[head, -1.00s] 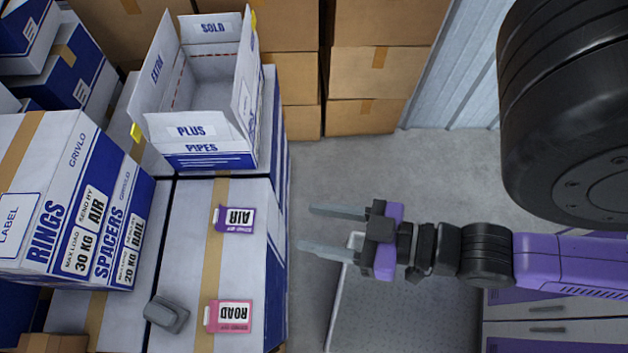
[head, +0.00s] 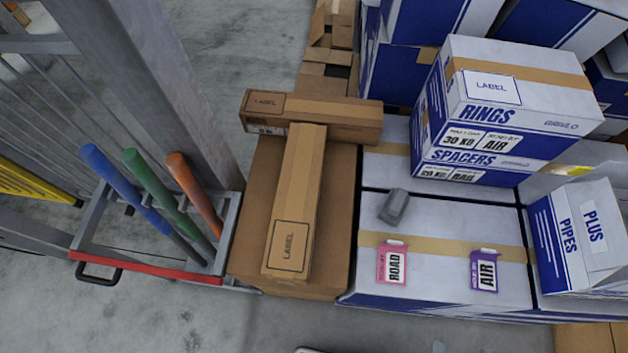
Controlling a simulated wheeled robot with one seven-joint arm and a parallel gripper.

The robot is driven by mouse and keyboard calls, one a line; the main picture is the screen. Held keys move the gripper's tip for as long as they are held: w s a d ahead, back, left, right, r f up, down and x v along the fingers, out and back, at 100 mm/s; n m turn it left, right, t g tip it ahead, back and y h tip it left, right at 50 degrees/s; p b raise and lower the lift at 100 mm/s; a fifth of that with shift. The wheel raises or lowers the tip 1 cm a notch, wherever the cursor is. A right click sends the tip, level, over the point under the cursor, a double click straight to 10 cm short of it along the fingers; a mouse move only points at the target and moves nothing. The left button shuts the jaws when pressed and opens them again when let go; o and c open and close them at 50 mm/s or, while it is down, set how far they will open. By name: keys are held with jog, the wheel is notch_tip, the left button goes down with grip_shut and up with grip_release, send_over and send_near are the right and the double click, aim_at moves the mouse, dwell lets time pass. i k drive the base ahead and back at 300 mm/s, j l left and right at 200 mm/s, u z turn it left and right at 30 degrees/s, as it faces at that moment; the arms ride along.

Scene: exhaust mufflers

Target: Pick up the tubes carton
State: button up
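No carton in view shows a readable "tubes" marking. Two long, narrow brown cartons lie on a larger brown box (head: 335,235). One long carton (head: 297,200) points toward me, with a "LABEL" sticker at its near end. The other long carton (head: 335,115) lies crosswise at the far end, touching or nearly touching the first, with a "LABEL" sticker at its left. I cannot tell whether either is the tubes carton. My gripper is not in view now.
Right of the brown box stand white-blue boxes with a grey device (head: 394,207), a pink ROAD tag (head: 392,263) and a purple AIR tag (head: 484,271). The rings carton (head: 490,120) and open pipes carton (head: 578,235) stand there. A rack (head: 150,263) with coloured handles is left.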

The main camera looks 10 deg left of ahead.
aim_at(288, 249)
jog(key=j+u, duration=0.15)
jog(key=u, duration=0.55)
